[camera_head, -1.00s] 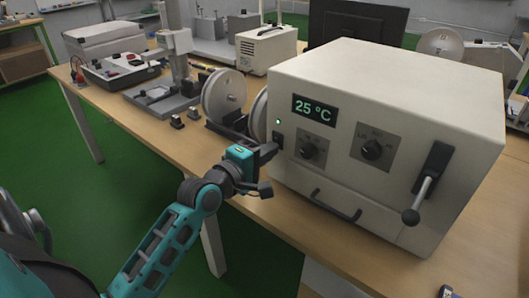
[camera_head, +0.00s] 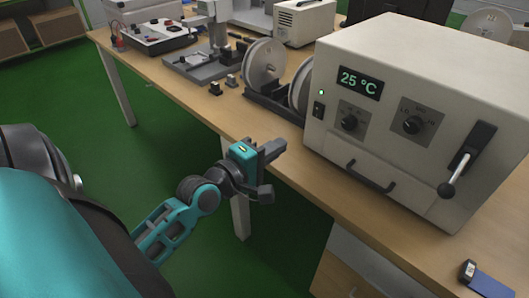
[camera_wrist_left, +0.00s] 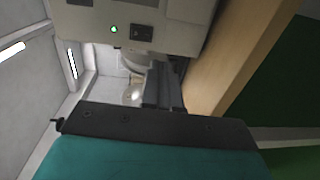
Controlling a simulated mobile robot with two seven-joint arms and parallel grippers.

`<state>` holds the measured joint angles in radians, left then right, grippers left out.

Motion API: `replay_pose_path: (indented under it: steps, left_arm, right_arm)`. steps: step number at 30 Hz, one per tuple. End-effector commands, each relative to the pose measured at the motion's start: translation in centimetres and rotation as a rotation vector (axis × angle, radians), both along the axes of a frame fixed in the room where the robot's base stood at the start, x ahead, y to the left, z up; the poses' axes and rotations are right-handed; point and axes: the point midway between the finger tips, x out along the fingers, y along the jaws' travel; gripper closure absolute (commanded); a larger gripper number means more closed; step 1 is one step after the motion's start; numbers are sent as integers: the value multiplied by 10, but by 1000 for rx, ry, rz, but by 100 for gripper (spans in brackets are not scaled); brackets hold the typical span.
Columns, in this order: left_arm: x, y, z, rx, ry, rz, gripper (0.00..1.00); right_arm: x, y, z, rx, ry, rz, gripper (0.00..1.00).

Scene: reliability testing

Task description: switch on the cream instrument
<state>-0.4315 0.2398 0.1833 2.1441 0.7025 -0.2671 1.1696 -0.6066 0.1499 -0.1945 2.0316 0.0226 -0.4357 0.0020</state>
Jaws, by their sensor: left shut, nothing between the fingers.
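The cream instrument (camera_head: 420,70) is a box on the wooden table at the right. Its display (camera_head: 359,83) reads 25 °C in green, and a small green light (camera_head: 321,92) glows above a dark rocker switch (camera_head: 318,110) at the left of its front. The instrument also shows upside down in the left wrist view (camera_wrist_left: 185,38), with its switch (camera_wrist_left: 142,33). My left gripper (camera_head: 278,150) is shut and empty, in front of the table edge, below and left of the switch and apart from it. My right gripper is not in view.
The instrument's front has two knobs (camera_head: 349,123), a low handle (camera_head: 371,178) and a lever (camera_head: 447,188) that sticks out. A reel (camera_head: 264,63) stands left of it. A small blue-and-grey item (camera_head: 469,270) lies at the table's front right.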

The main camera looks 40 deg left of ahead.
Motion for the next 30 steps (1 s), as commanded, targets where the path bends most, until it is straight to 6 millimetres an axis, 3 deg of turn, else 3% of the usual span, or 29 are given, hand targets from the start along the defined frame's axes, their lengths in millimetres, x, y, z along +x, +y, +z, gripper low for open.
replay_pose_path:
  steps: [3,9,30]
  left_arm:
    - [-15,1,-3,3,2,-1,100]
    - [-26,2,-3,1,-1,-1,100]
    - [-28,-1,-7,43,13,-6,100]
  right_arm:
    - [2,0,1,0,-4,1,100]
    - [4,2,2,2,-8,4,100]
    - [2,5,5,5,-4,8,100]
